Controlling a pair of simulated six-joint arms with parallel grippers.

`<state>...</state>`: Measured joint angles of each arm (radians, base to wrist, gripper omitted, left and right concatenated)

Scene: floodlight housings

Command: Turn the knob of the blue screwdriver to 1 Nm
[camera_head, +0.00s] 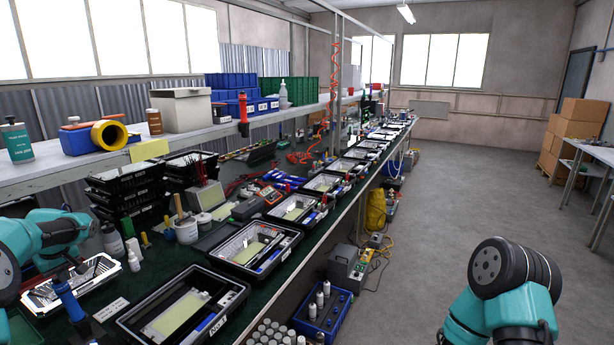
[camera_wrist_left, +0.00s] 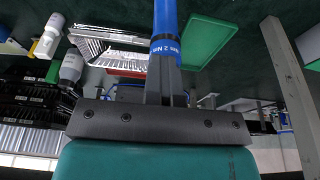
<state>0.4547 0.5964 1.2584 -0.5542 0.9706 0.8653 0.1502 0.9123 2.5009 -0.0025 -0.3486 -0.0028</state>
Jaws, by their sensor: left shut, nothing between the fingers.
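The blue screwdriver (camera_head: 70,303) stands tilted at the lower left in the head view, close to the bench's near end. In the left wrist view its blue handle (camera_wrist_left: 165,22) comes down from the top edge, with a label band that reads partly "2 Nm". My left gripper (camera_head: 78,267) is at the top of the screwdriver. In the left wrist view its dark fingers (camera_wrist_left: 166,72) are shut and line up with the labelled band. I cannot tell whether they touch it. The knob's setting is not readable in the head view. My right gripper is out of view.
A foil-like tray (camera_head: 90,282) lies behind the screwdriver, with a white bottle (camera_head: 133,262) beside it. A black tray (camera_head: 135,318) with a pale panel stands to the right. Black stacked crates (camera_head: 125,190) stand behind. A green lid (camera_wrist_left: 208,42) shows in the wrist view.

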